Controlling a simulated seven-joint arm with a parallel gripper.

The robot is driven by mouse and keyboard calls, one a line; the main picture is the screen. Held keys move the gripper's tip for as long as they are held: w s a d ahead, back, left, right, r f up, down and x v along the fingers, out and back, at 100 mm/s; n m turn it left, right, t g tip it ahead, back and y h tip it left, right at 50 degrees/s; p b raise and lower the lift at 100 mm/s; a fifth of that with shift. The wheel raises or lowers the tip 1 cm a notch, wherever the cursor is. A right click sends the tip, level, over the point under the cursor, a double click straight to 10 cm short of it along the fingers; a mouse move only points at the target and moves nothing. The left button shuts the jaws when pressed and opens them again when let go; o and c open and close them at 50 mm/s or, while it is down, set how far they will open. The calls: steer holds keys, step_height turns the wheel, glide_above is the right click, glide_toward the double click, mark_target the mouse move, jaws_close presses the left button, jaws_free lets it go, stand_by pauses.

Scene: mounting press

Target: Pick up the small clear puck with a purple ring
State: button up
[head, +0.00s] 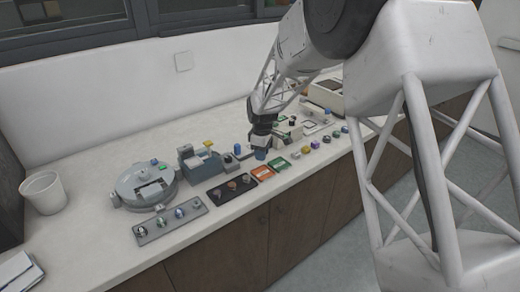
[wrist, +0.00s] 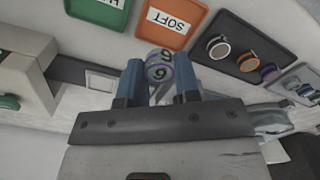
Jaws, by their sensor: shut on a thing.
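My gripper (wrist: 159,76) is shut on a small clear puck (wrist: 158,57) with a purple ring and a dark number on its face. The puck sits between the two blue fingertips in the wrist view. In the head view my gripper (head: 261,153) is low over the bench, just behind the orange and green trays. The puck cannot be made out there. Whether it touches the bench is unclear.
An orange tray (wrist: 171,16) marked SOFT lies beside a green tray (wrist: 98,9). A black tray (wrist: 238,50) holds several round pieces. In the head view a round grey machine (head: 134,190) stands left, behind a grey strip (head: 151,237) with pucks.

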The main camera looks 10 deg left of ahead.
steer(key=shift+s+d, duration=0.15)
steer(key=shift+s, duration=0.35)
stand_by(0.5)
steer(key=shift+s+d, duration=0.2)
steer(key=shift+s, duration=0.3)
steer(key=s+d, duration=0.2)
steer(key=s, duration=0.5)
steer(key=s+d, duration=0.3)
steer(key=s, duration=0.4)
steer(key=shift+s+f, duration=0.25)
steer(key=shift+f, duration=0.15)
steer(key=shift+d, duration=0.1)
steer(key=w+a, duration=0.1)
steer(key=w, duration=0.4)
steer(key=w+a+f, duration=0.1)
steer(key=w+a, duration=0.1)
steer(key=w, duration=0.3)
steer(key=w+a, duration=0.2)
steer(key=w, duration=0.3)
steer(key=shift+a+f, duration=0.2)
steer(key=shift+f, duration=0.05)
steer(key=shift+f, duration=0.1)
